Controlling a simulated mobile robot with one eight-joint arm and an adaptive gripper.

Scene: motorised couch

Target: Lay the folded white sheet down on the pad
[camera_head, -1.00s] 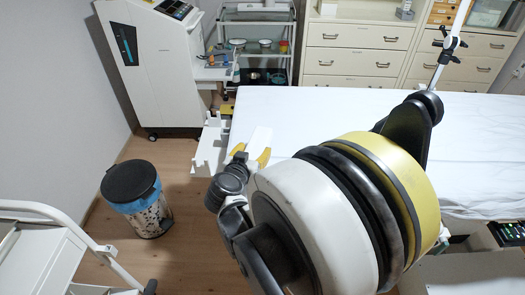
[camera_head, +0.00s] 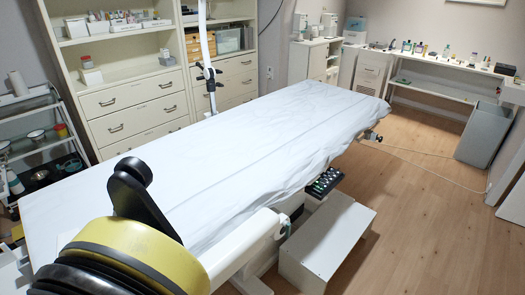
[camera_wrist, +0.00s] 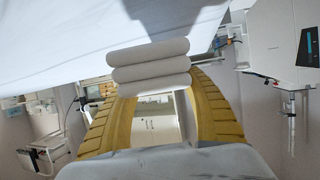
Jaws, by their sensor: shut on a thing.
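A white folded thing in thick stacked layers (camera_wrist: 150,62), which looks like the folded sheet, sits between the yellow fingertips of my gripper (camera_wrist: 155,84) in the wrist view. My gripper is shut on it. A broad white surface (camera_wrist: 60,32) fills the top left behind it, with a dark shadow; whether the two touch I cannot tell. In the head view the long couch pad (camera_head: 250,145) has a smooth white covering and runs from lower left to upper right. My gripper and the folded sheet are out of the head view.
A drawer cabinet (camera_head: 140,118) stands behind the couch, with a pole (camera_head: 208,75) at its far edge. A white step (camera_head: 326,243) and a button panel (camera_head: 325,181) are on the near side. A grey bin (camera_head: 482,135) stands at right. The floor at right is mostly clear.

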